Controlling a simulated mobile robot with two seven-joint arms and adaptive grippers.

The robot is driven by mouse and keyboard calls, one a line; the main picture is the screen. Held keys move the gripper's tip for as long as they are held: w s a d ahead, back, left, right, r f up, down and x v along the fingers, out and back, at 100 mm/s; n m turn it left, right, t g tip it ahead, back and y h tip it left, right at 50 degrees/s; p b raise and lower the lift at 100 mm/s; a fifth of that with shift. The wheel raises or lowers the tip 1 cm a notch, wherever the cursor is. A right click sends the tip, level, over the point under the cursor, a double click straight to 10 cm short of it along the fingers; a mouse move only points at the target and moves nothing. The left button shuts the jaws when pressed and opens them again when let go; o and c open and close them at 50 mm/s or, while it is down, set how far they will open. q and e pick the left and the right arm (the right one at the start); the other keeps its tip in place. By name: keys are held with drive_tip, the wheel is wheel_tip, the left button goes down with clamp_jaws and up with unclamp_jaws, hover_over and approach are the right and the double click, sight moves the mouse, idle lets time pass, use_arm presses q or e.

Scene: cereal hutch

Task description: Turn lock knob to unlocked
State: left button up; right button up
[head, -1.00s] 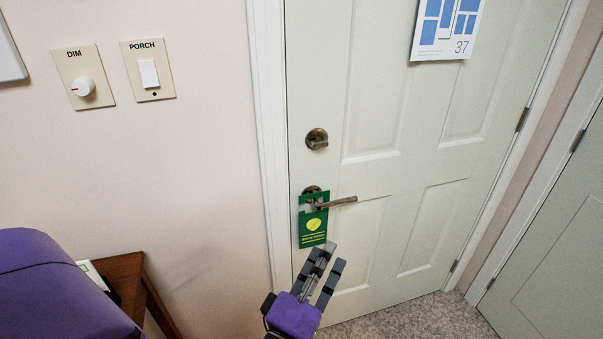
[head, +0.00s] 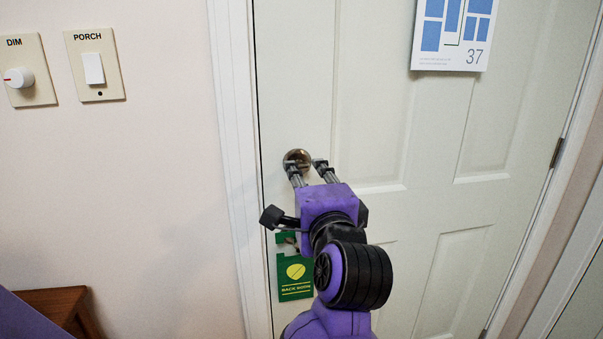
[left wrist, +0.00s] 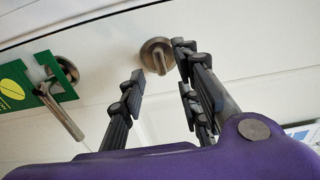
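The lock knob (head: 298,158) is a round bronze plate with a small thumb-turn on the pale door, above the lever handle. In the left wrist view the lock knob (left wrist: 157,56) lies between and just beyond the fingers, with its thumb-turn showing. My left gripper (head: 308,166) is in front of it, with fingers spread apart. In the left wrist view the gripper (left wrist: 158,78) is open and empty; the right-hand fingers look close to the plate's edge, but I cannot tell if they touch it. My right gripper is not in view.
A green hanger (head: 294,272) hangs on the lever handle below; the lever (left wrist: 66,116) shows in the left wrist view. A dimmer (head: 28,72) and porch switch (head: 94,66) are on the left wall. A wooden table (head: 56,304) stands lower left.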

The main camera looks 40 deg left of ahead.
sight(300, 169)
use_arm(q)
drive_tip(key=x, duration=0.5)
clamp_jaws()
